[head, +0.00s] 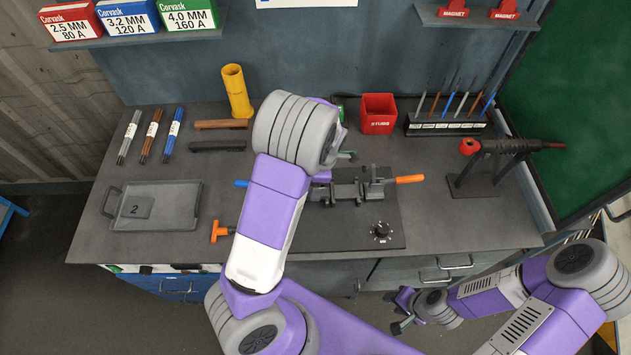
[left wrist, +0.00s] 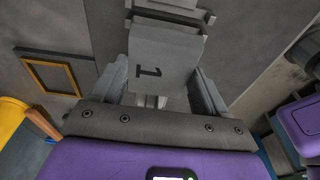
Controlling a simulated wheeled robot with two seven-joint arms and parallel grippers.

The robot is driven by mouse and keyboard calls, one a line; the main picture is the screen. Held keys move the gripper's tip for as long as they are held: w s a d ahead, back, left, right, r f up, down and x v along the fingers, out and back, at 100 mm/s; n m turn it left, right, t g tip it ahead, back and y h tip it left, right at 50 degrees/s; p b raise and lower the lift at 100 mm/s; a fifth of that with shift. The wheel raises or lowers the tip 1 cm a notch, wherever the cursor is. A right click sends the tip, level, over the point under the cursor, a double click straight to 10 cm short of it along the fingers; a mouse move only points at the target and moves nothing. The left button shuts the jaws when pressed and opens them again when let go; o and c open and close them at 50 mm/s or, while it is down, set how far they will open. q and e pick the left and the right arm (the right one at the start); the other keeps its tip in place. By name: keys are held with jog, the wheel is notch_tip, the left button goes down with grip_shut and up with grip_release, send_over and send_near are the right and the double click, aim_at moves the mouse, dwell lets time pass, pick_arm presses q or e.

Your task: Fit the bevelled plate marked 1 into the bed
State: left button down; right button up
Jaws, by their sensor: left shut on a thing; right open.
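The plate marked 1 (left wrist: 165,62) is grey and sits between the fingers of my left gripper (left wrist: 160,84), which is shut on it. A grey stepped part (left wrist: 172,12) shows at the plate's far end; I cannot tell whether they touch. In the head view my left wrist hides the plate and most of that gripper. The grey bed fixture (head: 345,190) stands on a dark base plate (head: 345,232), partly covered by my left arm. My right gripper (head: 401,311) is open and empty, in front of the bench edge.
A grey tray (head: 180,208) holds the plate marked 2 (head: 135,208) at left. Behind stand a red box (head: 378,113), a yellow tube (head: 236,91) and a rod rack (head: 445,125). A torch stand (head: 482,172) is at right.

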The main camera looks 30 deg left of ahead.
pick_arm(q)
jog(key=shift+p, duration=0.45)
dwell(1.1)
jog(key=shift+f+b, duration=0.7)
jog(key=shift+f, duration=0.3)
grip_release()
dwell(0.3)
jog(key=r, duration=0.2)
jog(key=r+p, duration=0.1)
jog(key=r, duration=0.2)
jog(key=d+r, duration=0.1)
jog(key=r, duration=0.1)
jog(key=shift+w+r, duration=0.25)
jog(key=shift+w, duration=0.05)
